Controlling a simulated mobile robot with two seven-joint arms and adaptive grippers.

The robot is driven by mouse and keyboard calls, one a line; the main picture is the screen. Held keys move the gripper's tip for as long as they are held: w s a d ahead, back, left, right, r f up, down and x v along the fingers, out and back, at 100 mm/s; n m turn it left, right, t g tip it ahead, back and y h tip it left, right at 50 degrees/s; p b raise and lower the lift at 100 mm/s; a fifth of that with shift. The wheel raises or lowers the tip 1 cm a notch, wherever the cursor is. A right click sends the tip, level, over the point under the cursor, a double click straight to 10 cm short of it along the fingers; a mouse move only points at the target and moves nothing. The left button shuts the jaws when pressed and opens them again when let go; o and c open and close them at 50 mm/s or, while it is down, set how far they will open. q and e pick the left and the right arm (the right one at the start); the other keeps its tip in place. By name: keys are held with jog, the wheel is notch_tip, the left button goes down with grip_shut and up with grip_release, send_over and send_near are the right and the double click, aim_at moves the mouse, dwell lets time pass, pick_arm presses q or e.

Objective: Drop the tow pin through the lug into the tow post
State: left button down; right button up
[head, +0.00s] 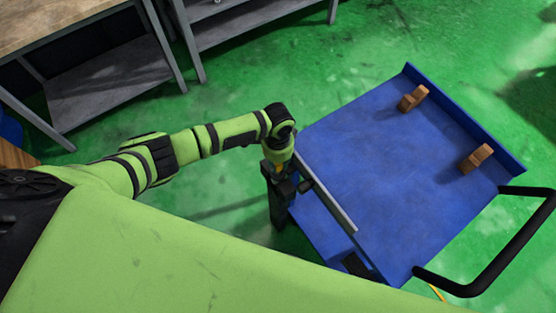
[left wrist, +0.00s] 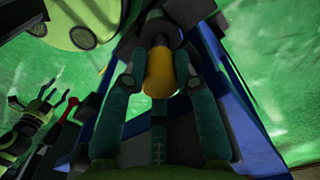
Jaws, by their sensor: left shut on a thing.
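My left gripper (head: 283,183) is at the near left edge of the blue cart. In the left wrist view its two dark green fingers (left wrist: 158,85) are shut on a yellow piece, which I take to be the tow pin's grip (left wrist: 159,75). A dark round end (left wrist: 160,27) shows directly beyond the yellow piece. A dark upright (head: 279,212), perhaps the tow post, stands under the gripper. The lug is hidden or too dark to make out, so I cannot tell whether the pin sits in it. A small green, pronged shape (left wrist: 42,115) at left may be my right gripper.
The blue cart deck (head: 370,160) carries two brown blocks (head: 413,98) (head: 475,158) along its far side. A black handle (head: 495,255) sticks out at lower right. Grey-legged benches (head: 110,80) stand at upper left. Green floor is clear between them and the cart.

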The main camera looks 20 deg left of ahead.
pick_arm(q)
jog(key=shift+f+b, duration=0.4)
jog(key=shift+f, duration=0.2)
jog(key=c, duration=0.9)
grip_release()
jog(key=shift+r, duration=0.1)
notch_tip(320, 180, up, 11)
jog(key=shift+a+r, duration=0.2)
jog(key=shift+r, duration=0.3)
jog(key=shift+s+f, duration=0.1)
